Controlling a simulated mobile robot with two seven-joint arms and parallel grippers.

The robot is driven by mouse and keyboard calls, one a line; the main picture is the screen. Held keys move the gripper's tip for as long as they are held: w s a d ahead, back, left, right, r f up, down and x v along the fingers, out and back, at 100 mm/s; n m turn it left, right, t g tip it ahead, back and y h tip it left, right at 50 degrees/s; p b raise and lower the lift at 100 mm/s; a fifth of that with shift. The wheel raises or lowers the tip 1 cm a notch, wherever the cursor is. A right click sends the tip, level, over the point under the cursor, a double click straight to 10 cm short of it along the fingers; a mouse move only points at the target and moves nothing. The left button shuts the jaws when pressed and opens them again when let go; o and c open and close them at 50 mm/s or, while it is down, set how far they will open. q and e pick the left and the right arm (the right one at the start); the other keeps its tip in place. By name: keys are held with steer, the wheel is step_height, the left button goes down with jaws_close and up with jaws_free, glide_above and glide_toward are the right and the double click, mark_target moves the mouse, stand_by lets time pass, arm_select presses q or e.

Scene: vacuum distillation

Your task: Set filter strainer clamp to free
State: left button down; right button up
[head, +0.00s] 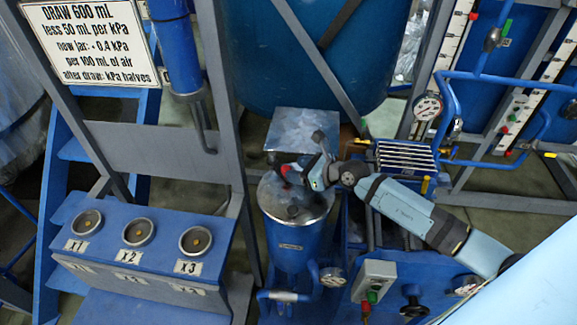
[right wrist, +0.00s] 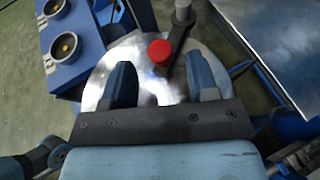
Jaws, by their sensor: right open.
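The filter strainer (head: 289,240) is a blue upright cylinder with a round shiny metal lid. Its lid (right wrist: 146,94) fills the middle of the right wrist view. The clamp shows there as a dark lever (right wrist: 178,45) on a grey post, with a red knob (right wrist: 160,52) at its end. In the head view the red knob (head: 285,168) is just left of my right gripper (head: 302,172). My right gripper (right wrist: 162,80) is open above the lid, a finger on each side of the knob's line; the knob appears just beyond the fingertips. No contact can be made out. My left gripper is not in view.
A blue console (head: 142,258) with several round ports stands left of the strainer. A square metal-topped box (head: 300,128) and a large blue tank (head: 300,60) are behind it. A ribbed block (head: 405,156), pipes and gauges crowd the right. A grey control box (head: 373,281) stands in front.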

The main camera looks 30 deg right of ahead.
mark_target(287, 168)
steer(key=shift+x, duration=1.9)
